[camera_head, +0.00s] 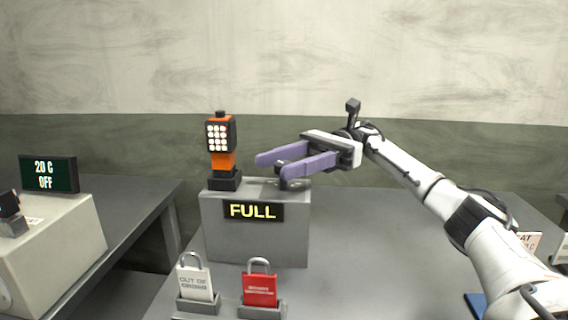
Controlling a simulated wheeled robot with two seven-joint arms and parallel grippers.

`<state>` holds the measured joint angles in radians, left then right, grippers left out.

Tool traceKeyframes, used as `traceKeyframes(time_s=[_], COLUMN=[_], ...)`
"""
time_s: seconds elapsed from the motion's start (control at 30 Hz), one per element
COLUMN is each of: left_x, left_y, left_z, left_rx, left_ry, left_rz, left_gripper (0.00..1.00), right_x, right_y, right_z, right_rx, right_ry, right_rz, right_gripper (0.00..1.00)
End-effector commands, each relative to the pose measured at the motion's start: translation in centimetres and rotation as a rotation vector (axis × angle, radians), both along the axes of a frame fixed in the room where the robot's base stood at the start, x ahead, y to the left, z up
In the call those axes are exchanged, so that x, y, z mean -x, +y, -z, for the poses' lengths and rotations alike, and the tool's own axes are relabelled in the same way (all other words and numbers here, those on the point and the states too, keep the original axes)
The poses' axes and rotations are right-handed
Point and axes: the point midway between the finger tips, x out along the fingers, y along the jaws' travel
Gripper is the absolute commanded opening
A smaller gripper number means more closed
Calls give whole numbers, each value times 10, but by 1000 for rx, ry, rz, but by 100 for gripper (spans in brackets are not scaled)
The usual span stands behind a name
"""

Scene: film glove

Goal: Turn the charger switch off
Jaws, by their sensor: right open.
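The charger (255,245) is a grey box on the table, with a black sign reading "FULL" in yellow on its front. An orange and black work lamp (222,160) stands upright in a dark cradle at the top left of the box. A small dark switch (292,183) sits on the top right of the box, partly hidden by my gripper. My right gripper (271,165) is open, its purple fingers pointing left just above the switch. I cannot tell whether a finger touches the switch. My left gripper is not in view.
A white padlock (195,283) and a red padlock (260,289) stand in holders in front of the charger. A beige unit (60,245) with a display (48,174) reading "20 C OFF" is at the left, on another table. The table right of the charger is largely clear.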

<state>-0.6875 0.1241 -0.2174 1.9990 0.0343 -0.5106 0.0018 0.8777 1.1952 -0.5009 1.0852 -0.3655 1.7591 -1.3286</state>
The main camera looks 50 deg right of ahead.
Motion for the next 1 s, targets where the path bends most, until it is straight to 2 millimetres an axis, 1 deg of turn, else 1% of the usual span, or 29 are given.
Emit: traceKeyframes(time_s=[0.17,0.4,0.5,0.6,0.7,1.0], left_x=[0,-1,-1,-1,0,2], left_y=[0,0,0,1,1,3], left_z=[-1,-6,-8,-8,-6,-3], left_rx=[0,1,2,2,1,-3], left_ry=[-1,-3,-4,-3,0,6], left_rz=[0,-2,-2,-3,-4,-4], left_gripper=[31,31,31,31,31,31], right_x=[0,0,0,0,0,0], right_y=[0,0,0,0,0,0], right_z=[-22,-71,-86,-95,-99,-100], right_rx=[0,-2,-2,-2,0,-1], right_ry=[-7,-8,-7,-4,-2,-1], right_rz=[-1,-1,-1,0,0,0], right_gripper=[46,46,46,46,46,46])
